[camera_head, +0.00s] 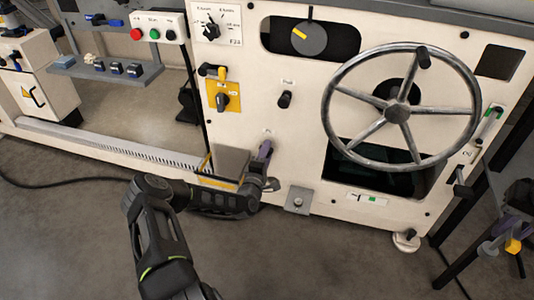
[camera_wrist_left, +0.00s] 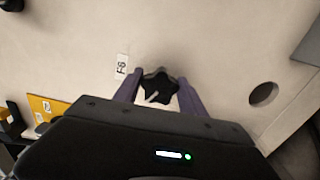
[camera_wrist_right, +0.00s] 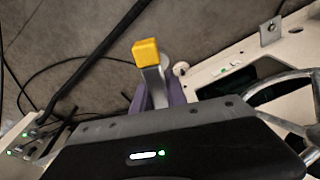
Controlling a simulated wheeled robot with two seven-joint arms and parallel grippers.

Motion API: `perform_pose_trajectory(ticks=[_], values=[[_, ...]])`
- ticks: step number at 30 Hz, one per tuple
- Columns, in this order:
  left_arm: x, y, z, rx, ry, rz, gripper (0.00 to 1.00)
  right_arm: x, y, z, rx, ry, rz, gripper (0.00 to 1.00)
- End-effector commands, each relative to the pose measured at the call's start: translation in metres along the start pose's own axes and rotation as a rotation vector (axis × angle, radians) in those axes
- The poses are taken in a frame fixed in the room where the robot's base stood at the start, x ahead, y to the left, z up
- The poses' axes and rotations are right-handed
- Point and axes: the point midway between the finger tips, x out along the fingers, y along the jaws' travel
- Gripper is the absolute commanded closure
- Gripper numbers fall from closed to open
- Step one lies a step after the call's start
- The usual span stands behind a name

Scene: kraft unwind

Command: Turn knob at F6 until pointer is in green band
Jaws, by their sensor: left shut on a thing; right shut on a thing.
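The F6 knob (camera_wrist_left: 158,86) is black, star-shaped, with a white line on it, beside its F6 label (camera_wrist_left: 121,66) in the left wrist view. My left gripper (camera_wrist_left: 157,88) has its purple fingers on either side of the knob, shut on it. In the head view my left gripper (camera_head: 264,155) is low on the cream panel and hides the knob. A small white gauge strip with a green band (camera_head: 371,199) lies low on the panel; its pointer is too small to place. My right gripper (camera_wrist_right: 156,92) is shut on a grey bar with a yellow end (camera_wrist_right: 147,52).
A large metal handwheel (camera_head: 398,113) stands out from the panel on the right. A yellow switch plate (camera_head: 216,97) and a black knob (camera_head: 285,99) sit above my left gripper.

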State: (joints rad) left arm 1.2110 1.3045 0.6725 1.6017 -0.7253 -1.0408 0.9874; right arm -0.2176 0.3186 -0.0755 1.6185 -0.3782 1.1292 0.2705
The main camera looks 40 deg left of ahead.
Motion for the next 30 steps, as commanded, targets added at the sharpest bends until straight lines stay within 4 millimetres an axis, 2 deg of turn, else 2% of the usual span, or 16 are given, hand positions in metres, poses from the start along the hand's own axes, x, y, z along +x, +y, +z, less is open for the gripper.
perform_pose_trajectory(ticks=[14,20,30], values=[[0.0,-0.002,0.001,0.088,-0.001,-0.002,0.92,0.002,0.0,0.0,0.0,0.001,0.0,1.0],[0.0,-0.002,0.001,0.214,-0.001,-0.001,0.92,0.005,0.0,0.001,0.0,0.001,0.0,1.0],[0.0,-0.004,0.0,0.519,-0.002,-0.001,0.92,0.012,0.0,0.002,0.0,0.002,0.0,1.0]])
